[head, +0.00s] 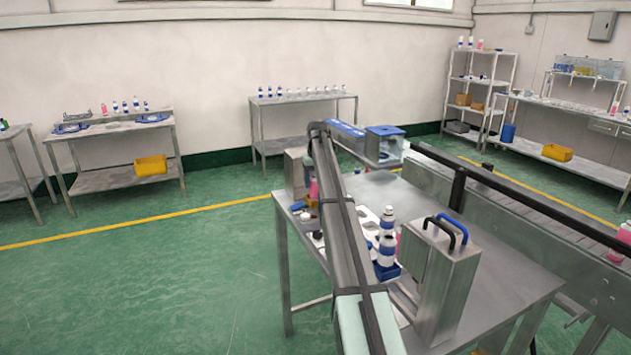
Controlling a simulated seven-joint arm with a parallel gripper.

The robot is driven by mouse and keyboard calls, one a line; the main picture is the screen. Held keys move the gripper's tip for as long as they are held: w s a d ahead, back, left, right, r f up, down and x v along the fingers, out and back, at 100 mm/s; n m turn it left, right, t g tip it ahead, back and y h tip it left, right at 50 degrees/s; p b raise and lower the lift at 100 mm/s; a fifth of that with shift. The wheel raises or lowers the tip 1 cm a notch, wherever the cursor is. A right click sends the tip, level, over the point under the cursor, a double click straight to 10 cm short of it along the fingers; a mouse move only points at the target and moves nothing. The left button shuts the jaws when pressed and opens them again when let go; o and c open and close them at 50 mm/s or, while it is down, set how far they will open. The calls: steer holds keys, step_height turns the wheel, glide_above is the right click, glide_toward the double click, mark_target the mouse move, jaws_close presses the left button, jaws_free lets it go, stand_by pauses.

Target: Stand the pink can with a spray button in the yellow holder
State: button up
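A pink item (314,188) stands on the metal table, partly hidden behind a long grey bar; I cannot tell whether it has a spray button. Another pink item (622,241) is cut off by the right edge, by the conveyor. My gripper cannot be made out in this view.
The near metal table (505,280) bears blue-and-white bottles (387,250) and a steel box with curved handles (440,275). A conveyor (520,210) runs along the right. Yellow bins (150,165) sit on far tables. The green floor at left is clear.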

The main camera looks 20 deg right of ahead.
steer(key=shift+o, duration=1)
steer(key=shift+r, duration=0.1)
step_height(320, 180, up, 12)
steer(key=s, duration=0.1)
steer(key=shift+s, duration=0.2)
steer(key=shift+o, duration=0.2)
steer(key=shift+a, duration=0.1)
steer(key=o, duration=0.5)
steer(key=shift+n+g, duration=0.7)
steer(key=w+d, duration=0.1)
steer(key=d, duration=0.2)
steer(key=w+d, duration=0.1)
steer(key=d, duration=0.2)
steer(key=w+d, duration=0.1)
steer(key=d, duration=0.3)
steer(key=shift+w+r, duration=0.1)
steer(key=shift+w, duration=0.15)
steer(key=shift+c, duration=0.2)
step_height(320, 180, down, 10)
steer(key=shift+d, duration=0.2)
